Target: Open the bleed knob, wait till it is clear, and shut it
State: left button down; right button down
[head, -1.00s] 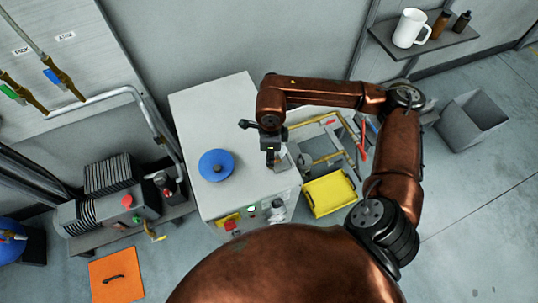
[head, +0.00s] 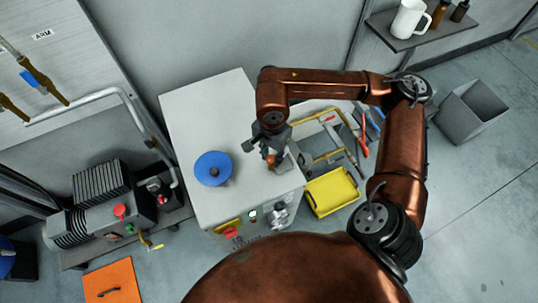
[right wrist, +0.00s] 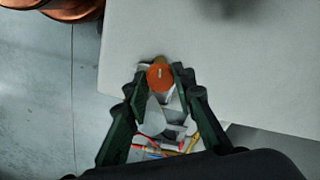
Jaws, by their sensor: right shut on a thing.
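A round orange knob (right wrist: 160,77) with a small pale mark on its top sits between the fingertips of my right gripper (right wrist: 159,80) in the right wrist view. In the head view, a bit of its orange shows at my right gripper (head: 272,157), over the right side of the grey cabinet top (head: 206,110). The fingers are shut on the knob from both sides. My left gripper is not in view.
A blue disc (head: 213,168) with a dark centre lies on the cabinet top, left of my gripper. A yellow tray (head: 331,191) and a yellow frame with tools stand to the right. A pump (head: 110,205) is at left. A shelf (head: 405,40) holds a white jug.

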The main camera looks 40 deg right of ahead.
aim_at(272, 158)
jog(key=n+b, duration=0.3)
jog(key=n, duration=0.4)
jog(key=shift+b, duration=0.3)
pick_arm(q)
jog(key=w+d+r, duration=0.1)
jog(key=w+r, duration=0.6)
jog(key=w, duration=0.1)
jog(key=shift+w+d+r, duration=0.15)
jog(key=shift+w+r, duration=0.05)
pick_arm(e)
jog(key=shift+n, duration=0.7)
jog(key=c, duration=1.6)
grip_release()
notch_tip(272, 158, up, 12)
